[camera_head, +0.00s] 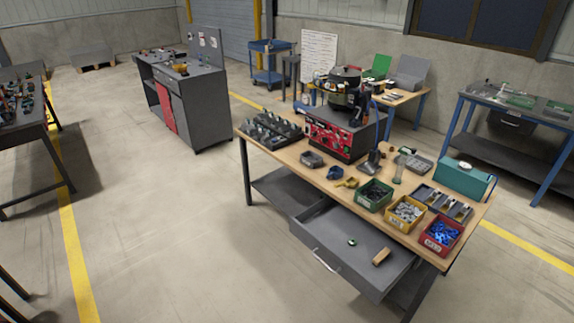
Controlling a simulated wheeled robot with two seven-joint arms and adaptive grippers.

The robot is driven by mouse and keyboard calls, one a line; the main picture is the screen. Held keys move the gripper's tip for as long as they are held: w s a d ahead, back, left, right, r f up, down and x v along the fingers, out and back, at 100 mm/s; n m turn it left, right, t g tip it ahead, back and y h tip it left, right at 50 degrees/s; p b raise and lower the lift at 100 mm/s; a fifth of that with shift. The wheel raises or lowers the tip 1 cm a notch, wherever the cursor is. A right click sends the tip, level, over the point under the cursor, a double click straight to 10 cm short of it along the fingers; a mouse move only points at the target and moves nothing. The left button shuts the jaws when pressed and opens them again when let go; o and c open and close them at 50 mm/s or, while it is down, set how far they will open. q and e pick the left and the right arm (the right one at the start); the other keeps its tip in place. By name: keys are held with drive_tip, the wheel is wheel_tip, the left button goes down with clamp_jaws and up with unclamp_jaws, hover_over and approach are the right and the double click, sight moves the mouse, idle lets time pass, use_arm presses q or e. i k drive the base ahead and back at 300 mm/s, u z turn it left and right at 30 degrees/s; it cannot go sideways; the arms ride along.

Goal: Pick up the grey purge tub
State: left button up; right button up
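A small grey tub (312,159) sits on the wooden workbench (300,180), left of its middle and in front of the red-fronted bowl feeder. It looks like the grey purge tub; its contents are too small to make out. Another grey tray (418,163) lies farther right on the same bench, behind the bins. Neither of my grippers shows in the head view, and nothing is seen touching the tub.
The bowl feeder (340,132) stands behind the tub, and a dark rack of parts (270,130) is to its left. Green (374,194), yellow (405,213) and red (442,235) bins line the front right. An open drawer (340,262) juts out below.

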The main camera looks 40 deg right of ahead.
sight(310, 158)
drive_tip(key=z, duration=0.2)
drive_tip(key=i, duration=1.45)
drive_tip(key=z, duration=0.6)
drive_tip(key=i, duration=1.25)
drive_tip(key=z, duration=1.75)
drive_tip(key=i, duration=0.85)
drive_tip(key=z, duration=0.95)
